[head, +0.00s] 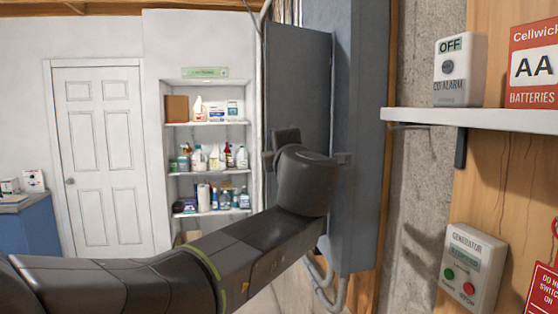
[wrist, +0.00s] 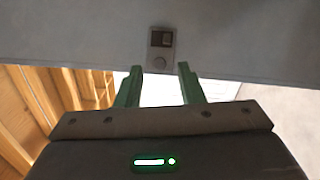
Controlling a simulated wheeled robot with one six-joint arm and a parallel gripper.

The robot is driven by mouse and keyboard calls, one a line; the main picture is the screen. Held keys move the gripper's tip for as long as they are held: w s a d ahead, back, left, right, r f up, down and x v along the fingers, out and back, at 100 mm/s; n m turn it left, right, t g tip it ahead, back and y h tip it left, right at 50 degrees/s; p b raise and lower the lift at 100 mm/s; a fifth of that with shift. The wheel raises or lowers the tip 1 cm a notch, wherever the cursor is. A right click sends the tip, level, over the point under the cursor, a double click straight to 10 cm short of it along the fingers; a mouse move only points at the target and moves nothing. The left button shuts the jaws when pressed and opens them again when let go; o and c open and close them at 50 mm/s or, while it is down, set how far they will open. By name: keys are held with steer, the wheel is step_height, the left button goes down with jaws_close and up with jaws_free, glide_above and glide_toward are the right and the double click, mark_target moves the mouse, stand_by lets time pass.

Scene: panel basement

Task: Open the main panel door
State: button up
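The main panel (head: 360,150) is a tall blue-grey metal box on the right wall. Its dark grey door (head: 298,85) juts out to the left at an angle to the box, so it appears to stand open. My arm hides the door's lower part. In the wrist view, a grey panel surface (wrist: 60,30), apparently the door, crosses the top and carries a small latch (wrist: 161,50) near its edge. My gripper (wrist: 159,70) is open, with its green fingers apart just below the latch and nothing seen between them. Contact with the door cannot be told. The fingers are hidden in the head view.
A shelf (head: 470,118) with a CO alarm (head: 460,70) juts out right of the panel. A generator switch box (head: 472,268) is below it. Stocked shelves (head: 208,160) and a white room door (head: 105,160) are at the back. Conduit (head: 325,285) hangs under the panel.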

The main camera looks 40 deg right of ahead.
steer(key=b+v, duration=0.2)
steer(key=v, duration=0.9)
steer(key=shift+s+a, duration=0.2)
steer(key=shift+s, duration=0.1)
steer(key=shift+w, duration=0.1)
steer(key=p+x, duration=0.2)
steer(key=x, duration=1.1)
steer(key=shift+w+d+p, duration=0.2)
steer(key=shift+w+p, duration=0.1)
steer(key=shift+p, duration=0.05)
steer(key=shift+r, duration=0.15)
